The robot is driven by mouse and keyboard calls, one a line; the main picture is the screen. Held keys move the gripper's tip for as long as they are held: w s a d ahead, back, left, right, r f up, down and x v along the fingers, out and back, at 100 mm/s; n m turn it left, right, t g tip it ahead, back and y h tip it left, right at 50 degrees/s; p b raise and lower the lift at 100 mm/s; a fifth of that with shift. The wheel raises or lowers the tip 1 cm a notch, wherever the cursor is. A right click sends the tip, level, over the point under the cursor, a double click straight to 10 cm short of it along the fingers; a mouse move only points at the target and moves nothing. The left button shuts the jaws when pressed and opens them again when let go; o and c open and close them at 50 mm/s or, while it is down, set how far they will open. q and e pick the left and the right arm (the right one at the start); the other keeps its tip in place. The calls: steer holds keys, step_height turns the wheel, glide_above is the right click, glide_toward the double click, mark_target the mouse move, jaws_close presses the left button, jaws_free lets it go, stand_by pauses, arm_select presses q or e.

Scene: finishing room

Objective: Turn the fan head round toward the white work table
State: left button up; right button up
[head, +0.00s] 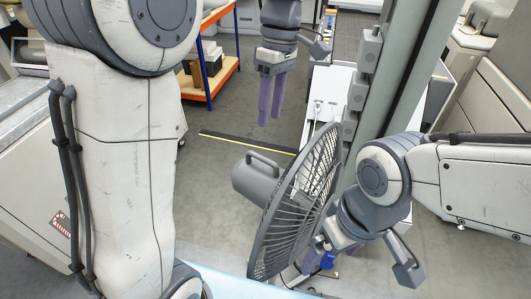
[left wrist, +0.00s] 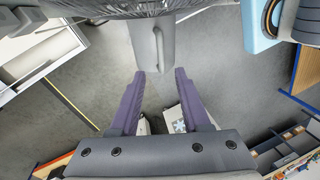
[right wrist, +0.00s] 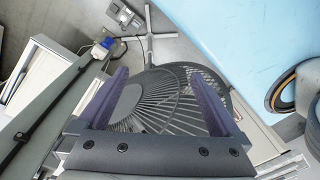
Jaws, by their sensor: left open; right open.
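The grey fan head shows in the head view, with its round wire cage (head: 296,205) edge-on and its motor housing (head: 256,181), with a handle on top, to the left. The cage side faces right. My left gripper (head: 270,120) is open and empty, pointing down beyond the housing. In the left wrist view the housing (left wrist: 153,42) lies ahead of the open fingers, apart from them. My right gripper (right wrist: 160,85) is open, with the cage (right wrist: 165,105) showing between and beyond its fingers; contact cannot be told. A white surface (head: 318,85) stands behind; whether it is the work table is unclear.
A grey-green post (head: 390,100) rises close right of the fan. A light blue surface (head: 235,285) lies at the near edge, also in the right wrist view (right wrist: 240,45). An orange-and-blue shelf (head: 209,75) stands at the back left. Floor (head: 220,115) left of the fan is free.

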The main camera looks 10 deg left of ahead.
arm_select(q)
steer(key=f, duration=0.3)
steer(key=s+f+p, duration=0.1)
steer(key=f, duration=0.2)
steer(key=s+f, duration=0.1)
steer(key=f, duration=0.3)
steer(key=shift+a, duration=0.3)
steer(key=shift+c, duration=0.4)
steer(key=shift+r, duration=0.1)
jaws_close()
stand_by(0.5)
